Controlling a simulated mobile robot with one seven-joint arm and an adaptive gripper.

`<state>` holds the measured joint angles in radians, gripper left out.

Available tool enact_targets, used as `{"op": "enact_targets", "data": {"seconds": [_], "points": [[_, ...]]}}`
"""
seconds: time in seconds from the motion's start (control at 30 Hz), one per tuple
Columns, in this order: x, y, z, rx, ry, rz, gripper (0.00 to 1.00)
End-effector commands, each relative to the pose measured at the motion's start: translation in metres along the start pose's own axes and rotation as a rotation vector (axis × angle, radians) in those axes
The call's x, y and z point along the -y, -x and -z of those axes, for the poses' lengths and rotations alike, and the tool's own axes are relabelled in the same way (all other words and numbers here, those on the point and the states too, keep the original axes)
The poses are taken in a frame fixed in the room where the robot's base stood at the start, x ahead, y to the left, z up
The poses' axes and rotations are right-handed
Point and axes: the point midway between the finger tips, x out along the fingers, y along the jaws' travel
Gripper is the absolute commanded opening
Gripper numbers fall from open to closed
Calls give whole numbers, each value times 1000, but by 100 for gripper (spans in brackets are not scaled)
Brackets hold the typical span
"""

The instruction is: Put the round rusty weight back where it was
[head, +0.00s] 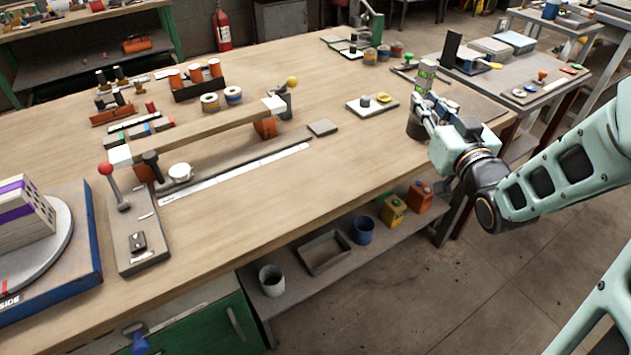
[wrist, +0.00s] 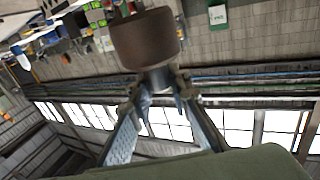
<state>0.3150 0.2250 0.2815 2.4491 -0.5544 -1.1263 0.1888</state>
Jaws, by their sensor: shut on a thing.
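The round rusty weight (head: 415,128) is a dark brown cylinder at the right end of the wooden bench in the head view, partly hidden by my gripper. My gripper (head: 425,108) is beside it, at the bench's right edge. My gripper's fingertips (wrist: 160,86) are closed around that neck. I cannot tell from these views whether the weight's underside touches the bench.
A small grey square plate (head: 322,128) lies farther left, near a long raised beam (head: 200,130). A grey side table (head: 545,88) stands right. Bare bench surrounds the plates.

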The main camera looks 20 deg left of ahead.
Motion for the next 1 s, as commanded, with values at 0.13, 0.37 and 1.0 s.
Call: {"op": "enact_targets", "data": {"seconds": [0.13,0.37,1.0], "points": [[35,5,6,-11,4,140,0],[91,26,2,-8,3,368,0],[165,33,-32,-7,-2,612,0]]}}
